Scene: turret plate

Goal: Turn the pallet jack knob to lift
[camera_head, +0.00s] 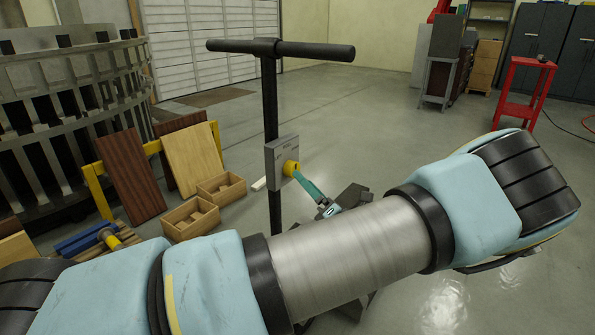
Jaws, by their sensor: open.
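The pallet jack's black T-handle (275,48) stands upright left of the middle. A grey box (280,156) is fixed on its post, with a round yellow knob (291,168) on the box's right side. My gripper (308,196) appears just below and right of the knob, partly hidden behind my arm. A teal finger-like part reaches up to the knob's lower edge; I cannot tell whether it touches. The gripper is open and I see nothing held in it. My arm crosses the foreground and hides the lower part of the jack.
Wooden boards (192,158) lean on a yellow frame at left, with small wooden crates (222,188) before them. A large metal ring structure (65,120) stands farther left. A red stand (526,90) and cabinets are at back right. The floor behind the jack is clear.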

